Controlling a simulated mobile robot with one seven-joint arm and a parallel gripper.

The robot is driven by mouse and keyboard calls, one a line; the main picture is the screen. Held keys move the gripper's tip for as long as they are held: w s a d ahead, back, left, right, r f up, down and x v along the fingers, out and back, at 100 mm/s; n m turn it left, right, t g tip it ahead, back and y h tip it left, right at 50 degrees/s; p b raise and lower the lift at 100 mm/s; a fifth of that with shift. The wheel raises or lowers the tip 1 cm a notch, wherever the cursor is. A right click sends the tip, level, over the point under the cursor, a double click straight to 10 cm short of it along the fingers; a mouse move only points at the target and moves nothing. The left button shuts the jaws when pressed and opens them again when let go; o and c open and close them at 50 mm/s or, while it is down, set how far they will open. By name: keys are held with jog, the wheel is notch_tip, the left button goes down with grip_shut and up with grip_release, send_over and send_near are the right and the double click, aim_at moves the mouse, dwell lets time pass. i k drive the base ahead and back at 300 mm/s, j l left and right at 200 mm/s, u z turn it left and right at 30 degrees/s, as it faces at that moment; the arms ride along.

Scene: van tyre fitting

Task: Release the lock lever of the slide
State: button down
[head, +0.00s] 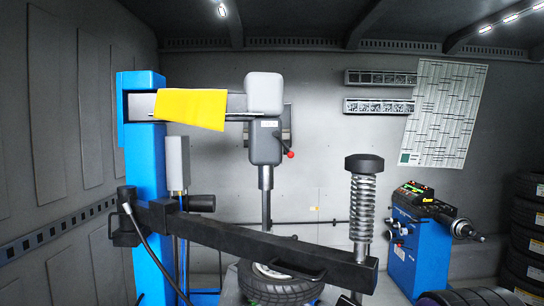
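The slide is a grey vertical head (265,140) on the end of a grey horizontal arm (236,104), which reaches right from the blue column (145,200). Its lock lever (283,145) is a thin dark rod on the right side of the head. It slants down to the right and ends in a red knob (291,155). Whether it is locked cannot be told. A shaft (266,200) hangs below the head, its lower end hidden behind a black bar. Nothing touches the lever. My gripper is not in view.
A tyre (275,290) lies below. A blue machine (415,250) and stacked tyres (527,235) stand right.

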aim_at(290, 154)
jog(key=i+j, duration=0.3)
jog(key=j, duration=0.15)
jog(key=i+j, duration=0.65)
jog(key=j, duration=0.25)
